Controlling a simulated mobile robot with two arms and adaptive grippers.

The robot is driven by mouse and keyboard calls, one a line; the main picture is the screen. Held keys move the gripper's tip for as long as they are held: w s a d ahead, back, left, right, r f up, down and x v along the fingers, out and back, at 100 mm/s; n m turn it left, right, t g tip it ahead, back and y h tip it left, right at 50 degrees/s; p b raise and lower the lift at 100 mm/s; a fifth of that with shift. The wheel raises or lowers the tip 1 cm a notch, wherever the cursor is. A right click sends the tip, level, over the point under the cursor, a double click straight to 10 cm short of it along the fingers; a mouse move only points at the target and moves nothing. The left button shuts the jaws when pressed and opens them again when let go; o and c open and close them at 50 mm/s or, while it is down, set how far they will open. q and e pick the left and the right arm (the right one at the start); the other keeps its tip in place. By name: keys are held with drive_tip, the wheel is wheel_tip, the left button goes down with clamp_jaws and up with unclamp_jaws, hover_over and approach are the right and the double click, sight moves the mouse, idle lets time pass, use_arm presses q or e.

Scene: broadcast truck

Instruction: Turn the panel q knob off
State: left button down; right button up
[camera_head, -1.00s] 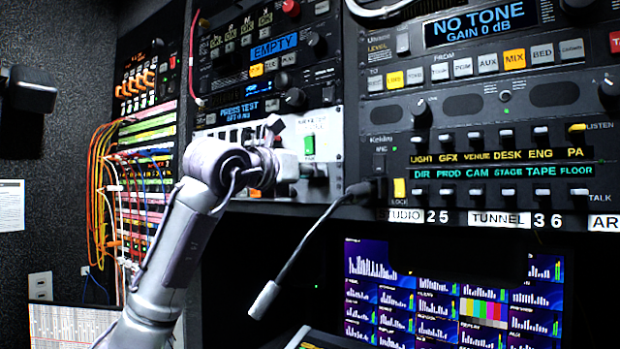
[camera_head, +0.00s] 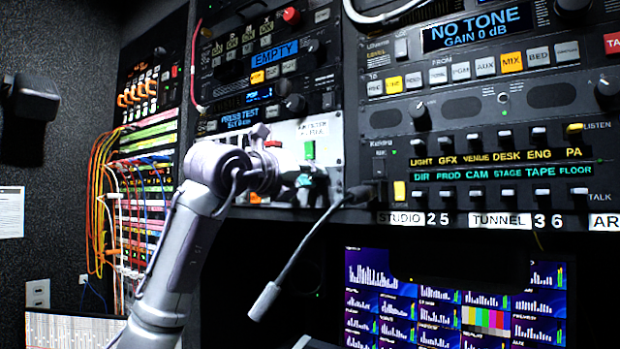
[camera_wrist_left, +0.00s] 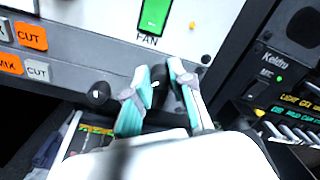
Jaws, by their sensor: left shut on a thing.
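A white panel (camera_wrist_left: 110,12) with a green switch marked FAN (camera_wrist_left: 155,14) fills the top of the left wrist view. The switch (camera_head: 309,150) also shows in the head view. My left gripper (camera_wrist_left: 161,72) has its teal-padded fingers closed around a dark knob (camera_wrist_left: 159,86) below the switch. The fingers hide most of this knob, and I cannot read its setting or a letter q. A second dark knob (camera_wrist_left: 98,94) stands just left of the fingers, apart from them. In the head view my left gripper (camera_head: 312,186) is at the panel's lower edge.
A gooseneck microphone (camera_head: 265,300) hangs in front, just right of my left arm. The intercom panel (camera_head: 500,165) is close on the right.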

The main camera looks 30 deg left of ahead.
use_arm(q)
drive_tip(key=shift+f, duration=0.15)
drive_tip(key=c, duration=1)
unclamp_jaws()
drive_tip(key=s, duration=0.4)
drive_tip(key=s+a, duration=0.1)
drive_tip(key=s, duration=0.3)
drive_tip(key=s+a, duration=0.1)
drive_tip(key=s, duration=0.2)
drive_tip(key=shift+s, duration=0.4)
